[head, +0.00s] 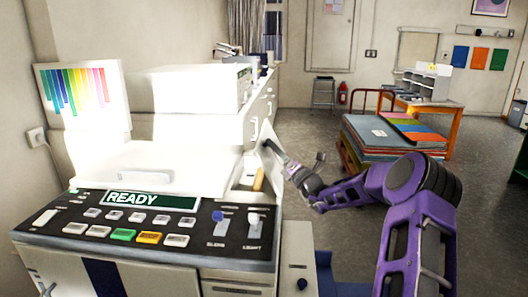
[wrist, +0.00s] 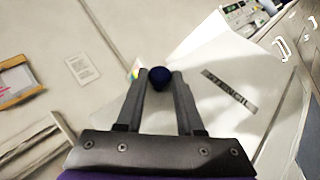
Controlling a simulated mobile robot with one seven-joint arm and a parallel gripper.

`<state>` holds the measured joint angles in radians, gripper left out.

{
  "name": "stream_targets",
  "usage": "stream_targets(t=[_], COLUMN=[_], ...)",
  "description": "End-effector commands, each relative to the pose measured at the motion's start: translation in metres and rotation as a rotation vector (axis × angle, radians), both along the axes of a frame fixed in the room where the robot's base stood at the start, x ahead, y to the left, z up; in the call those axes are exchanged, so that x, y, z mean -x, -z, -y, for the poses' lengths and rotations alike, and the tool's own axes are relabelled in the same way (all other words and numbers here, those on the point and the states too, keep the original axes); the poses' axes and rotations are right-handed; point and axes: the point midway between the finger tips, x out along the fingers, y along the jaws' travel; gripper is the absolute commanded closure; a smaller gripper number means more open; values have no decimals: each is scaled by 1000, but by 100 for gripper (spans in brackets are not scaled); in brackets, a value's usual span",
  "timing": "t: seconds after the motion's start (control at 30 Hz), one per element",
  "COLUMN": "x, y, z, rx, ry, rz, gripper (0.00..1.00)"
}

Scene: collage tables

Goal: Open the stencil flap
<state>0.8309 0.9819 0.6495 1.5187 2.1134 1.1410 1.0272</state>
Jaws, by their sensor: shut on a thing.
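The stencil flap (wrist: 215,65) is a pale panel labelled "STENCIL" in the wrist view. A dark blue round knob (wrist: 159,77) sits on it, between the two fingertips of my gripper (wrist: 160,80). My gripper is shut on this knob. In the head view my gripper (head: 277,152) reaches from the right to the machine's right side, at a white tilted panel (head: 268,140) that looks like the flap. A gap shows beside that panel, with a brown piece (head: 259,180) in it. The knob is hidden in the head view.
The printing machine (head: 130,255) has a control panel with a "READY" display (head: 152,201) and stands at left. White cabinets (head: 258,105) run behind it. A stack of coloured sheets (head: 380,135) stands on the right, beyond my arm. Grey floor is open between them.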

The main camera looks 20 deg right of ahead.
Motion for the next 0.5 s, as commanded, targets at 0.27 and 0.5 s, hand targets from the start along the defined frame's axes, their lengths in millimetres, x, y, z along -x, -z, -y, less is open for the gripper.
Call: stream_targets(t=[0.27,0.5], x=[13,22], y=[-1,2], z=[33,53], rx=[-236,-390], ry=[3,3], rz=[95,161], gripper=[100,100])
